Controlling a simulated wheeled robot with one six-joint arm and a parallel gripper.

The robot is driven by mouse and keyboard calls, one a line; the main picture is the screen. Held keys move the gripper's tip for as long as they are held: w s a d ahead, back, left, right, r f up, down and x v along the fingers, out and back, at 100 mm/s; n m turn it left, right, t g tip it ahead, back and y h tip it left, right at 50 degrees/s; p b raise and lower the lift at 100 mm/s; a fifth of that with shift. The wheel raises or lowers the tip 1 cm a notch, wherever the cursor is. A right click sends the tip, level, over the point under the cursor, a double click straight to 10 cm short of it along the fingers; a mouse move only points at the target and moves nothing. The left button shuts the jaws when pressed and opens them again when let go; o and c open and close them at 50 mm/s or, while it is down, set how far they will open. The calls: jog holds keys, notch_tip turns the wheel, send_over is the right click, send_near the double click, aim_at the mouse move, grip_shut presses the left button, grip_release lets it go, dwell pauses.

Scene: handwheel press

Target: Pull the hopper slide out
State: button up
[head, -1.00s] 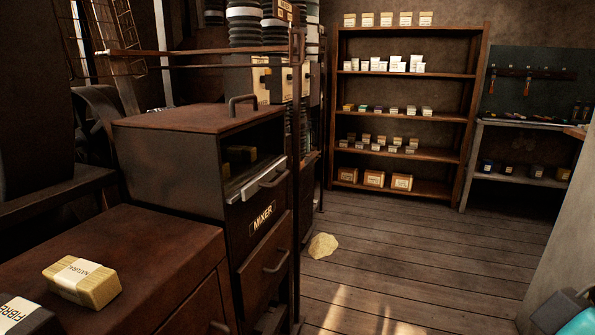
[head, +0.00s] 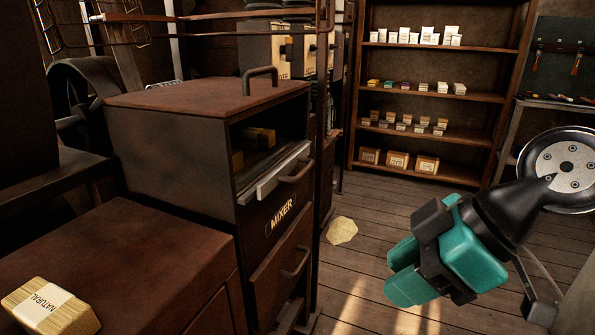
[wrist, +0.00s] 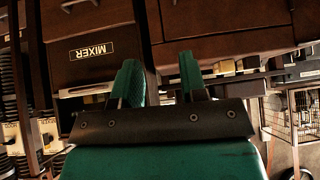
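The mixer (head: 215,150) is a dark brown metal cabinet with a MIXER label (head: 281,214). Its hopper slide (head: 262,182) is a light grey strip across the front opening above the label, with a dark bar handle (head: 297,171). I cannot tell how far out it sits. My teal gripper (head: 397,272) is to the right of the mixer, apart from it and lower than the slide. In the wrist view my gripper (wrist: 160,66) is open and empty, fingers apart. There the MIXER label (wrist: 91,51) is upside down, with a pale strip, likely the slide, below it.
A block marked NATURAL (head: 48,305) lies on the brown cabinet (head: 140,260) in front. A lower mixer panel has its own handle (head: 295,262). A tan heap (head: 341,231) lies on the floor. A shelf (head: 440,100) stands behind. Floor right of the mixer is open.

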jog(key=w+a+n+t+y, duration=0.2)
jog(key=w+n+t+y, duration=0.15)
jog(key=w+n, duration=0.5)
jog(key=n+t, duration=0.5)
jog(key=t, duration=0.1)
send_near(307, 171)
jog(key=shift+g+y, duration=0.25)
jog(key=shift+y, duration=0.1)
jog(key=p+x, duration=0.4)
jog(key=x, duration=0.5)
jog(key=shift+w+d+p, duration=0.1)
jog(key=shift+w+p, duration=0.2)
jog(key=shift+p, duration=0.05)
jog(key=shift+w+a+f, duration=0.25)
jog(key=shift+w+a, duration=0.2)
jog(key=shift+w, duration=0.05)
grip_shut()
